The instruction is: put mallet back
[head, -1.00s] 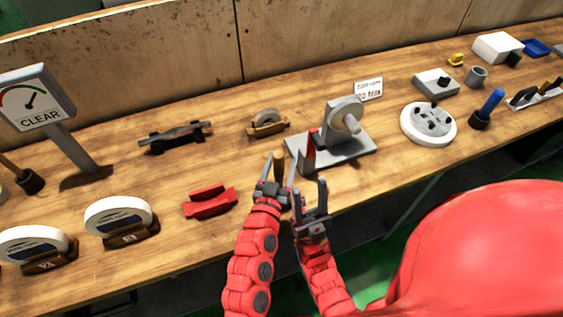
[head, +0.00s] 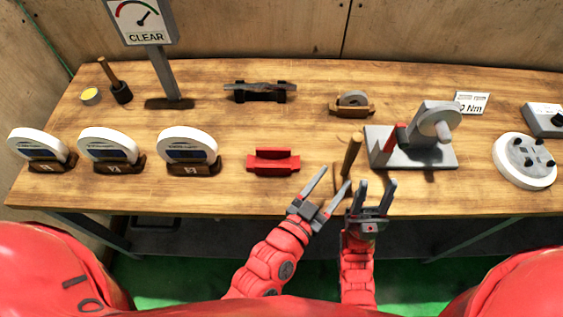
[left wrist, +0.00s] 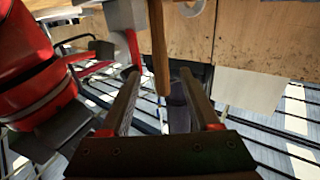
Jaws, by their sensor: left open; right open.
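A mallet-like tool with a wooden handle and dark head (head: 121,92) stands at the back left of the bench, its handle leaning left. A second wooden handle (head: 351,155) stands at the front of the bench, left of the grey fixture; I cannot tell what it belongs to. It also shows in the left wrist view (left wrist: 159,50), beyond the fingers. My left gripper (head: 338,175) is open at the bench's front edge, just below that handle, with no grip on it visible. My right gripper (head: 377,182) is open and empty, right beside the left one.
The grey fixture with a wheel (head: 415,155) stands right of the handle. A red block (head: 273,162) lies left of it. Several white-faced gauges line the front left, including one (head: 187,148). A CLEAR sign (head: 145,22) stands behind them. The bench middle is mostly clear.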

